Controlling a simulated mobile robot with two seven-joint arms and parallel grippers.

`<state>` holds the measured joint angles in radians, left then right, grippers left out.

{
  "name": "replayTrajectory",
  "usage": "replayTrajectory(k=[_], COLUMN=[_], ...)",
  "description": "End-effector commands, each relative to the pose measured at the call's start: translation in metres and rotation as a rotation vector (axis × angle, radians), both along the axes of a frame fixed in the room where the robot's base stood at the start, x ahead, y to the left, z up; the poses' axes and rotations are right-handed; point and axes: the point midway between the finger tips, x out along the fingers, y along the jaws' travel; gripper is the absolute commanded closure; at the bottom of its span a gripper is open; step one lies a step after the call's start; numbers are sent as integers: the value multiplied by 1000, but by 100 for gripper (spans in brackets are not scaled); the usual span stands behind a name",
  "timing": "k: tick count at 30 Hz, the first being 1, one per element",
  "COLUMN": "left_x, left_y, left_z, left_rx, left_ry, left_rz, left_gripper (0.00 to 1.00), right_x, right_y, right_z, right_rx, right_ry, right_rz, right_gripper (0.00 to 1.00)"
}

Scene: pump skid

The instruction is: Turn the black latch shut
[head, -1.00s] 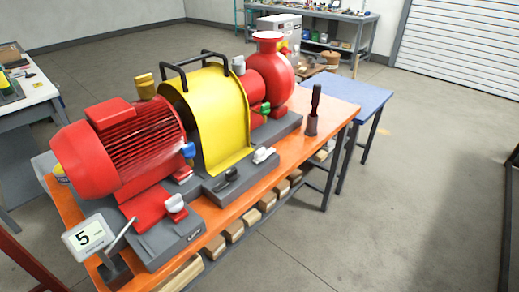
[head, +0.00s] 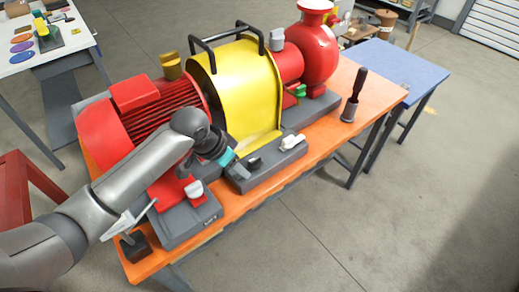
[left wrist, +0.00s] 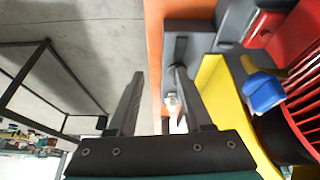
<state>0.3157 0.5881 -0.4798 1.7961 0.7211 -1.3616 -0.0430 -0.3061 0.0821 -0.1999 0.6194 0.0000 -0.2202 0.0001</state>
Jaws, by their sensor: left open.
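The black latch (head: 254,162) sits on the grey base in front of the yellow guard (head: 247,88). In the left wrist view the black latch (left wrist: 180,50) is a dark bar lying roughly along the grey base, just beyond the right fingertip. My left gripper (head: 241,169) is open and empty, close to the latch at its left in the head view. In the left wrist view its two fingers (left wrist: 159,74) stand apart; I cannot tell whether one touches the latch. My right gripper is out of view.
A white latch (head: 292,142) sits on the same base, right of the black one. The red motor (head: 150,107) is behind my left arm. A blue knob (left wrist: 264,92) shows near the guard. A dark-handled tool (head: 353,97) stands on the orange bench at right.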

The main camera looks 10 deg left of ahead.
Motion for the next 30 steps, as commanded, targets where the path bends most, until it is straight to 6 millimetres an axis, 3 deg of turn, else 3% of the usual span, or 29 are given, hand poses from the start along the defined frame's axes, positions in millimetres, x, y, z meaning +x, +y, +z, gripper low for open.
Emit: replayTrajectory(k=[1, 6, 12, 17, 30], left_x=[10, 23, 26, 31, 56], left_y=[8, 22, 27, 22, 2], left_z=[23, 67, 82, 66, -13], left_rx=[14, 34, 39, 37, 38], left_ry=[-10, -2, 7, 10, 9], left_rz=[-20, -63, -80, -80, -80], left_gripper=[50, 50, 50, 50, 50], right_x=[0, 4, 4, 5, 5], right_y=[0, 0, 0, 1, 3], right_z=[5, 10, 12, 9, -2], right_rx=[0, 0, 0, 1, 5], right_ry=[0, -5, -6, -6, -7], right_rz=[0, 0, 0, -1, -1], right_gripper=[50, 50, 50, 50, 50])
